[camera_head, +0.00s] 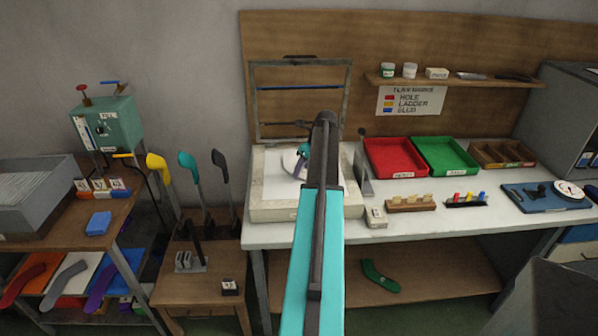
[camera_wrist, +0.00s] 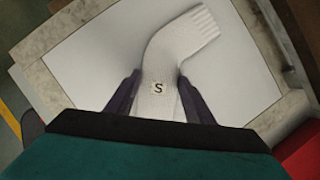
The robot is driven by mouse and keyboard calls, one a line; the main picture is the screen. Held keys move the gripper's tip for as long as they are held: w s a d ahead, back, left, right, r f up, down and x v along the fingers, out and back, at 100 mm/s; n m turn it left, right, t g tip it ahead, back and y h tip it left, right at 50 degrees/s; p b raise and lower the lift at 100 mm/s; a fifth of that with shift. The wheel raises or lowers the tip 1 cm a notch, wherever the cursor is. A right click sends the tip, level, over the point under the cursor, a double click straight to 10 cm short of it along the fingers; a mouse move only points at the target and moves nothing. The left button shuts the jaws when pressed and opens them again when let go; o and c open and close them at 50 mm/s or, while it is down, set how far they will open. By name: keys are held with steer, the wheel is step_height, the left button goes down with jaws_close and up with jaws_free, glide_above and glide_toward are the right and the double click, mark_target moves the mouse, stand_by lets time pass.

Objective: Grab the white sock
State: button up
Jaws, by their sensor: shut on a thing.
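The white sock (camera_wrist: 180,45) lies over the white plate of the press (camera_wrist: 85,50) in the wrist view. Its ribbed cuff points to the upper right and it bears a small "S" label. My gripper (camera_wrist: 160,80) is shut on the sock's narrower part, one dark finger on each side. The sock's near end is hidden by the gripper body. In the head view the gripper (camera_head: 304,151) is over the pale press bed (camera_head: 262,206), mostly hidden behind my arm. Only a pale bit of the sock (camera_head: 289,162) shows there.
The press's raised frame (camera_head: 254,102) stands behind. To the right are a red tray (camera_head: 395,158), a green tray (camera_head: 445,157), a small box (camera_head: 376,217) and a wooden block rack (camera_head: 411,204). Yellow, teal and dark foot forms (camera_head: 188,165) stand to the left.

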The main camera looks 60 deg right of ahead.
mark_target(303, 173)
steer(key=shift+r, duration=0.1)
steer(key=shift+r+b, duration=0.65)
steer(key=shift+r, duration=0.8)
steer(key=shift+s+a+r, duration=0.1)
steer(key=shift+r, duration=0.2)
steer(key=s+a+b, duration=0.1)
steer(key=s+a, duration=0.2)
steer(key=a, duration=0.1)
steer(key=s+a+r+b, duration=0.1)
steer(key=s+a, duration=0.2)
steer(key=a, duration=0.1)
steer(key=s+a+b, duration=0.1)
steer(key=s+a, duration=0.2)
steer(key=a, duration=0.1)
steer(key=shift+a+r, duration=0.25)
steer(key=shift+a, duration=0.15)
